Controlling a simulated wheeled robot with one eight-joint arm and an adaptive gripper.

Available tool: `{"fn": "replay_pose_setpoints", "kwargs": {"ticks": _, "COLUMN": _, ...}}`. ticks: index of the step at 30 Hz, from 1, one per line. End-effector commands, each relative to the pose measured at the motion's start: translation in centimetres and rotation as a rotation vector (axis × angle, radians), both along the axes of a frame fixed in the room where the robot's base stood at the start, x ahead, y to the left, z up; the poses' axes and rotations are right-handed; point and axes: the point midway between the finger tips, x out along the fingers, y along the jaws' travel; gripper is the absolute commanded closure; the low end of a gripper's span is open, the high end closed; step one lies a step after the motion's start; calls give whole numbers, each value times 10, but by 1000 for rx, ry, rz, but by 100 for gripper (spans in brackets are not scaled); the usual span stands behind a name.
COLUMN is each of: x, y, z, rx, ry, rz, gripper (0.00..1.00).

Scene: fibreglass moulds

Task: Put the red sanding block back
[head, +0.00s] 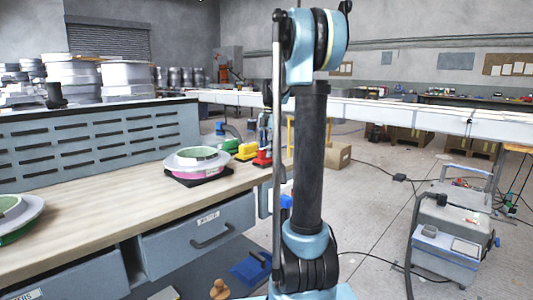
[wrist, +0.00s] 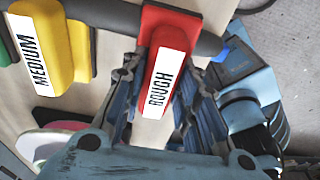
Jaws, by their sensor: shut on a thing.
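The red sanding block (wrist: 166,62), labelled ROUGH, is between the fingers of my gripper (wrist: 160,88) in the wrist view. My gripper is shut on it. In the head view the red block (head: 262,159) is at the far right end of the wooden bench, with my gripper (head: 264,138) above it, partly hidden by my arm. The yellow block (wrist: 55,45), labelled MEDIUM, is left of it, and a green block (wrist: 6,42) is at the left edge. I cannot tell whether the red block's underside touches the bench.
The wooden bench top (head: 110,215) carries a round mould (head: 196,161) left of the blocks. A slotted grey panel (head: 90,140) stands along its back. A dark bar (wrist: 115,14) passes beside the blocks. A grey wheeled machine (head: 447,235) stands on the floor at right.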

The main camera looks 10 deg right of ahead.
Motion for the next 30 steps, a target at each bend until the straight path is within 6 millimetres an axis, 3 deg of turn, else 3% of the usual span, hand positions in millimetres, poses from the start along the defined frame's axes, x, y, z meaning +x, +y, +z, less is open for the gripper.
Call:
{"fn": "replay_pose_setpoints", "kwargs": {"ticks": 11, "x": 0, "y": -1, "z": -6, "rx": 0, "ry": 0, "rz": -2, "gripper": 98}}
{"fn": "replay_pose_setpoints", "kwargs": {"ticks": 12, "x": 0, "y": -1, "z": -6, "rx": 0, "ry": 0, "rz": -2, "gripper": 63}}
{"fn": "replay_pose_setpoints", "kwargs": {"ticks": 14, "x": 0, "y": -2, "z": -6, "rx": 0, "ry": 0, "rz": -3, "gripper": 52}}
{"fn": "replay_pose_setpoints", "kwargs": {"ticks": 25, "x": 0, "y": -2, "z": -4, "rx": 0, "ry": 0, "rz": -3, "gripper": 52}}
{"fn": "replay_pose_setpoints", "kwargs": {"ticks": 30, "x": 1, "y": -4, "z": 10, "rx": 0, "ry": 0, "rz": -4, "gripper": 52}}
